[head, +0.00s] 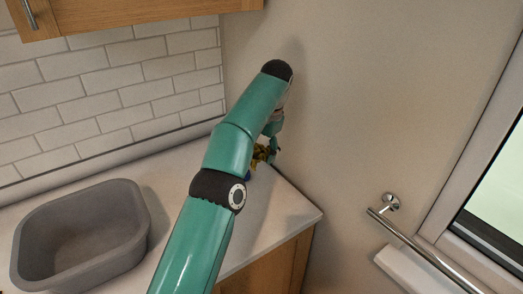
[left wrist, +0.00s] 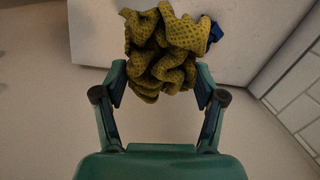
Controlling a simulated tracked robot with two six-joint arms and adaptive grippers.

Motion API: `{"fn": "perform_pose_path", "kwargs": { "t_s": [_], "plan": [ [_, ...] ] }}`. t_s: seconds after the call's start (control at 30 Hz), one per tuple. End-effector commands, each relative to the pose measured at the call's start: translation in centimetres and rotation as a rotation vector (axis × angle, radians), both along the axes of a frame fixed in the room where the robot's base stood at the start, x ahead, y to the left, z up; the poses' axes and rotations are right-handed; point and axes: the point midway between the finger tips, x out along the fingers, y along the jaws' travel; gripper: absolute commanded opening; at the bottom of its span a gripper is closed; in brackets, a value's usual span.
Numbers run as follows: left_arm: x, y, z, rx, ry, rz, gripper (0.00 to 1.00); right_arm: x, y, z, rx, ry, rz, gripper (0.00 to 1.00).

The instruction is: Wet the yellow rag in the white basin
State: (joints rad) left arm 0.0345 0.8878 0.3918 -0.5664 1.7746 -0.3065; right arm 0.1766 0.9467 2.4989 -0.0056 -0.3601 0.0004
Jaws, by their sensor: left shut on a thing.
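The yellow rag (left wrist: 160,50) is a crumpled, waffle-textured bundle between the fingers of my left gripper (left wrist: 161,80), which is shut on it. In the head view the rag (head: 261,154) shows as a small patch over the counter's far right corner, partly hidden behind my left arm. I cannot tell whether it touches the counter. A grey, rounded rectangular basin (head: 128,253) stands on the counter at the lower left, well apart from the rag. It looks grey rather than white, and I see no water in it. My right gripper is out of view.
A small blue thing (left wrist: 215,33) lies beside the rag; it also peeks out in the head view (head: 247,178). The pale counter (head: 285,212) ends near the wall. A wooden cabinet (head: 130,12) hangs above; a metal rail (head: 420,250) is at the right.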

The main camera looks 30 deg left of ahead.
Motion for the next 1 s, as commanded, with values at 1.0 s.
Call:
{"fn": "perform_pose_path", "kwargs": {
  "t_s": [1.0],
  "plan": [
    [-0.1, 0.1, -5.2, 0.000, 0.001, 0.001, 0.60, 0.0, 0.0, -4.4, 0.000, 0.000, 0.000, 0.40]
  ]
}}
